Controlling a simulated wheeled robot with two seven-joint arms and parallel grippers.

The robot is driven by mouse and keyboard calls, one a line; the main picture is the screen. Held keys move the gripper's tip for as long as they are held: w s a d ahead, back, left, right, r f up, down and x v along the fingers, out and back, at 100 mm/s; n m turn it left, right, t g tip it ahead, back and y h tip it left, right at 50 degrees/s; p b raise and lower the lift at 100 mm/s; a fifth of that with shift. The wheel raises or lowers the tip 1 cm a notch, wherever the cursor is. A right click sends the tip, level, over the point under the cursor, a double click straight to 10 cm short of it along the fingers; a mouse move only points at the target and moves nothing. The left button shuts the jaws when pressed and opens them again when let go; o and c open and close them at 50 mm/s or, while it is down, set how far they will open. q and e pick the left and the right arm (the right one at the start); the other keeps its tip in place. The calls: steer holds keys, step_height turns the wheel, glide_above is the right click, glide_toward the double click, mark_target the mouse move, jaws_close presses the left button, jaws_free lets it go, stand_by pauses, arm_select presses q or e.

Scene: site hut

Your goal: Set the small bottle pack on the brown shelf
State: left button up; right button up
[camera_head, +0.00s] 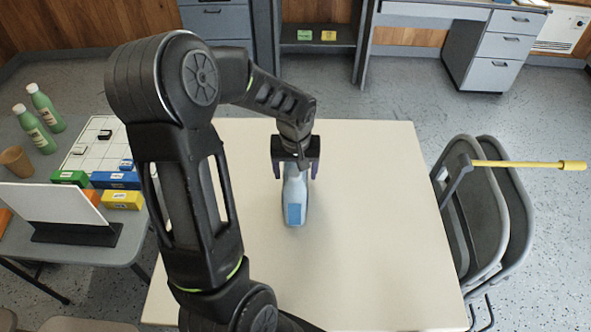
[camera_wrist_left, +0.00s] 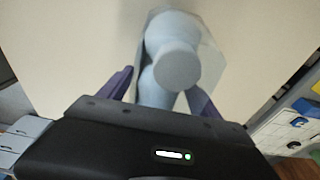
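My right gripper is not in view. I cannot make out a clearly brown shelf.
A low unit (camera_head: 318,48) at the back holds a green and a yellow box. A grey side table (camera_head: 20,145) at left carries bottles, a cup, boxes and a white panel. Folded chairs (camera_head: 470,215) and a yellow-handled tool (camera_head: 530,164) are at right. The table's right half is clear.

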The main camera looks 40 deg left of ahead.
arm_select(q)
steer(key=shift+o, duration=0.3)
steer(key=r, duration=0.4)
steer(key=s+r+b, duration=0.1)
steer(key=r, duration=0.3)
steer(key=d+r, duration=0.1)
steer(key=r, duration=0.3)
steer(key=shift+s+d, duration=0.1)
steer(key=shift+s, duration=0.05)
